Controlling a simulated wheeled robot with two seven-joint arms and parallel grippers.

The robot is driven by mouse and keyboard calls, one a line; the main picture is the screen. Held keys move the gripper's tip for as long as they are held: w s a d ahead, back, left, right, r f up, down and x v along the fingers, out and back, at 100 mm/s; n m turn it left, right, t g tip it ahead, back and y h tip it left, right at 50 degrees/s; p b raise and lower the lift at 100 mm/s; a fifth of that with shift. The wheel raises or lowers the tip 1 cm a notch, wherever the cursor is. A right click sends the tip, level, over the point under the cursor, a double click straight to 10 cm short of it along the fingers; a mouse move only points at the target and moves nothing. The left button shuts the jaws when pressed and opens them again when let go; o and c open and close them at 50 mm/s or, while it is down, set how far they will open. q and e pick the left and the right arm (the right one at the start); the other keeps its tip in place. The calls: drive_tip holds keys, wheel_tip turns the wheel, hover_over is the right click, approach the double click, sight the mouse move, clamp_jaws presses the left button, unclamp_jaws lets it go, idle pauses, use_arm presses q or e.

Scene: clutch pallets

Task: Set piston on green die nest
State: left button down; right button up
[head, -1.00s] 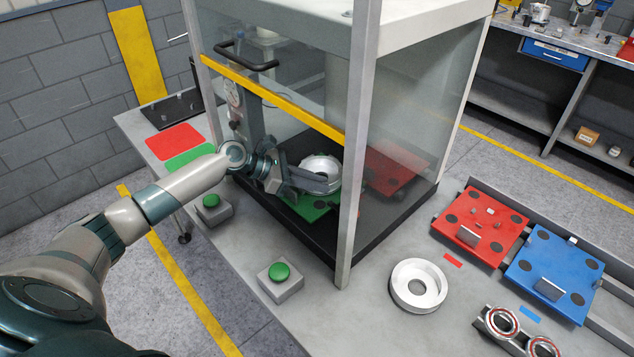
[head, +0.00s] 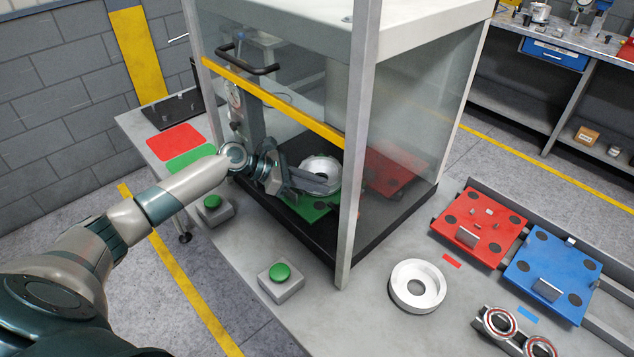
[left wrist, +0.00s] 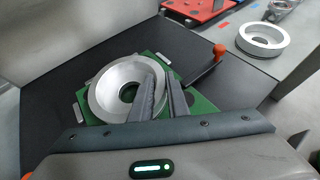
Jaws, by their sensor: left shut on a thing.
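The piston (head: 318,166), a silver ring with a wide centre hole, is inside the press enclosure over the green die nest (head: 308,207). My left gripper (head: 320,184) reaches in under the raised yellow-edged guard. Its fingers (left wrist: 161,84) are shut on the piston's near right rim and hide part of it. My right gripper is not in view.
The guard's yellow edge (head: 275,102) and a grey post (head: 355,170) stand close to my arm. Green buttons (head: 281,272) are in front. Another silver ring (head: 417,286) and red (head: 478,222) and blue (head: 548,268) pallets are right.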

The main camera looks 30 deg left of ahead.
use_arm(q)
drive_tip(key=shift+f+p, duration=0.2)
drive_tip(key=shift+p, duration=0.15)
idle(1.1)
drive_tip(key=c, duration=1.6)
unclamp_jaws()
drive_tip(key=shift+f, duration=0.15)
wheel_tip(320, 180, up, 9)
drive_tip(key=p, duration=1)
drive_tip(key=shift+p, duration=0.3)
drive_tip(key=shift+s, duration=0.15)
